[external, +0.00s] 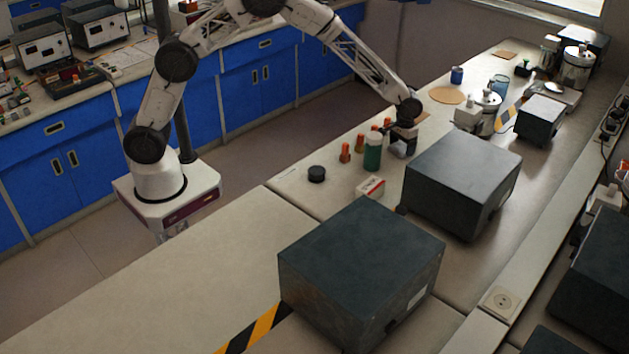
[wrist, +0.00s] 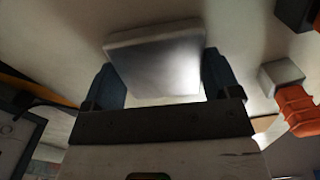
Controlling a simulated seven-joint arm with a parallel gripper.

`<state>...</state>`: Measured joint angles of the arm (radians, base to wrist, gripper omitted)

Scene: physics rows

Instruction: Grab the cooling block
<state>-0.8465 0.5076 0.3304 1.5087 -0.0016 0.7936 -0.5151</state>
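A pale grey metallic block, which looks like the cooling block (wrist: 155,62), fills the space between the two dark fingers of my gripper (wrist: 163,80) in the wrist view. Its far end reaches past the fingertips. I see no clear gap at either side, but cannot tell whether the fingers press on it. In the external view my gripper (external: 402,137) is low over the bench, just right of the green bottle. A small light block (external: 399,149) shows directly under it, partly hidden by the gripper.
A large grey box (external: 463,180) stands close right, another (external: 360,270) nearer the camera.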

